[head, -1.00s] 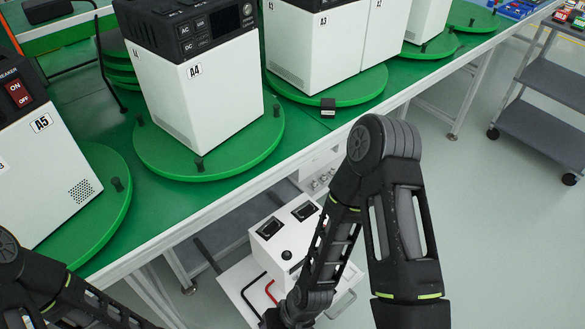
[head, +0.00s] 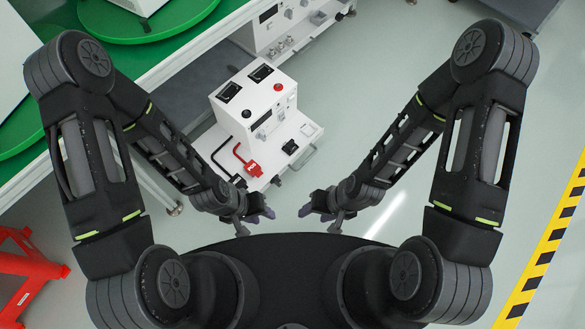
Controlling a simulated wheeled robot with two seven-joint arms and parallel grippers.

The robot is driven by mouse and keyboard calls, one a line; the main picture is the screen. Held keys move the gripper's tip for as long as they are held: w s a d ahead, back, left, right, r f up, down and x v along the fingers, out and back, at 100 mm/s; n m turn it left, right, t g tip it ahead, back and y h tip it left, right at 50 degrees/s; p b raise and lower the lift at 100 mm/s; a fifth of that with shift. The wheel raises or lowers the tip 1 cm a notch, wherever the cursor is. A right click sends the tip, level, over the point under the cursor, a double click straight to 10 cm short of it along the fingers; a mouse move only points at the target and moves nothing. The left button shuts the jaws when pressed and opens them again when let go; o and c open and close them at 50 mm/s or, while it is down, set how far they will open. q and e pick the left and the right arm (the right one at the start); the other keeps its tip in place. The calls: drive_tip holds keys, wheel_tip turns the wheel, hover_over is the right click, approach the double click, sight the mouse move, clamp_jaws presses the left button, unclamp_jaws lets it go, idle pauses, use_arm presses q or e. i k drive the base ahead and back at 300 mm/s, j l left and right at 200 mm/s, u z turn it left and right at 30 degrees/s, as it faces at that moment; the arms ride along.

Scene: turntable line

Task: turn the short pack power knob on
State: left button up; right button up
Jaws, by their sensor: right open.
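The short pack and its power knob cannot be made out. Only the lower part of one white pack (head: 140,5) shows at the top, on a green turntable (head: 165,28), and a bit of another white pack (head: 12,95) at the left edge. No knob on either is in view. My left gripper (head: 256,218) hangs in front of my body, empty, with its jaws looking apart as on the right. My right gripper (head: 320,217) faces it from the right, open and empty. Both are well away from the packs.
The green table edge (head: 180,50) runs along the upper left. A red frame (head: 30,265) is at lower left.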

sight(261, 134)
drive_tip(key=k+l+z, duration=0.1)
drive_tip(key=z, duration=0.35)
drive_tip(key=k+l+z, duration=0.2)
drive_tip(key=z, duration=0.3)
